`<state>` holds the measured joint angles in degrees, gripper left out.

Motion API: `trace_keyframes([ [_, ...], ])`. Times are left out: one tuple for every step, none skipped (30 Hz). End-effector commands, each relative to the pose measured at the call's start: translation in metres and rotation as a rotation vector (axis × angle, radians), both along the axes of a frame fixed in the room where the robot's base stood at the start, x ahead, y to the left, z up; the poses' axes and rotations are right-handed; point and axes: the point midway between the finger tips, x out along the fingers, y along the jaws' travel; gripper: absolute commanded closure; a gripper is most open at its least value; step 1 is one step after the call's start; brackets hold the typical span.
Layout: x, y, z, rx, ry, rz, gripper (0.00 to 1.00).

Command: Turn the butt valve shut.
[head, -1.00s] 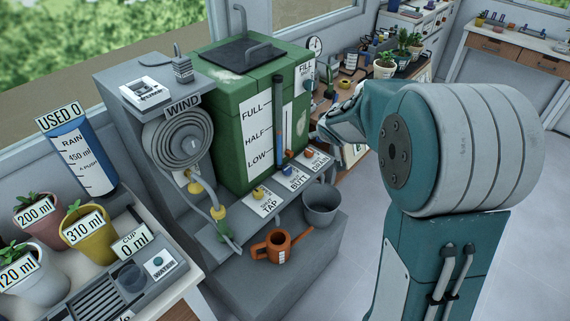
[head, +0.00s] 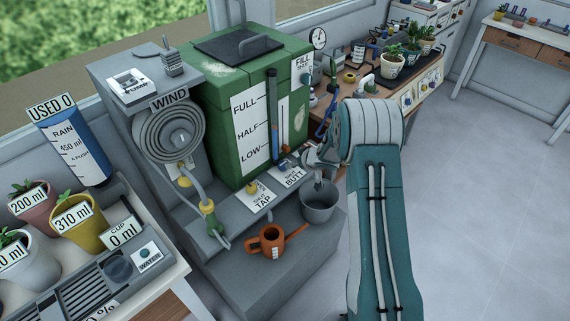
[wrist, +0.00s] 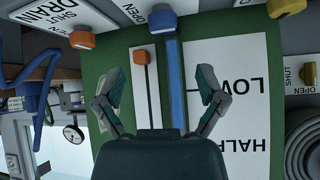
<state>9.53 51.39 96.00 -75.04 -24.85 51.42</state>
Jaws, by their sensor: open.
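The butt valve is a blue knob (head: 283,164) on the ledge at the foot of the green water butt (head: 213,110), behind its BUTT label (head: 293,177). In the wrist view the blue knob (wrist: 162,18) is near the top, beside a SHUT/OPEN card; its exact setting is unclear. My gripper (head: 313,157) is just right of the knob in the head view. In the wrist view my open gripper (wrist: 160,88) has its two fingers spread, empty, with the knob beyond and between them, apart from both.
An orange drain knob (wrist: 82,40) and a yellow tap knob (wrist: 308,73) flank the valve. A grey bucket (head: 319,203) and an orange watering can (head: 267,241) stand below. A coiled hose (head: 170,132) is at left. Open floor lies at right.

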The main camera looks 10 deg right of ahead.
Motion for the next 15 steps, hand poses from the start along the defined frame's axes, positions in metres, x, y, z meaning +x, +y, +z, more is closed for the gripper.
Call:
trace_keyframes([
  [0.005, 0.004, -0.007, -0.001, 0.002, 0.002, 0.11],
  [0.008, 0.005, -0.01, -0.001, 0.002, 0.002, 0.11],
  [0.012, 0.008, -0.015, -0.001, 0.002, 0.002, 0.11],
  [0.016, 0.009, -0.019, 0.0, 0.002, 0.002, 0.11],
  [0.019, 0.01, -0.023, 0.001, 0.001, 0.001, 0.11],
  [0.024, 0.012, -0.028, 0.0, 0.001, 0.002, 0.11],
  [0.027, 0.013, -0.032, 0.0, 0.001, 0.002, 0.11],
  [0.03, 0.015, -0.035, 0.0, 0.001, 0.002, 0.11],
  [0.035, 0.017, -0.04, 0.0, 0.001, 0.001, 0.11],
  [0.038, 0.018, -0.044, 0.0, 0.001, 0.001, 0.11],
  [0.041, 0.019, -0.047, 0.001, 0.0, 0.001, 0.11],
  [0.045, 0.021, -0.052, 0.0, 0.001, 0.001, 0.11],
  [0.048, 0.023, -0.054, 0.001, 0.0, 0.001, 0.11],
  [0.05, 0.024, -0.057, 0.0, 0.001, 0.001, 0.11],
  [0.053, 0.025, -0.06, 0.0, 0.0, 0.001, 0.11],
])
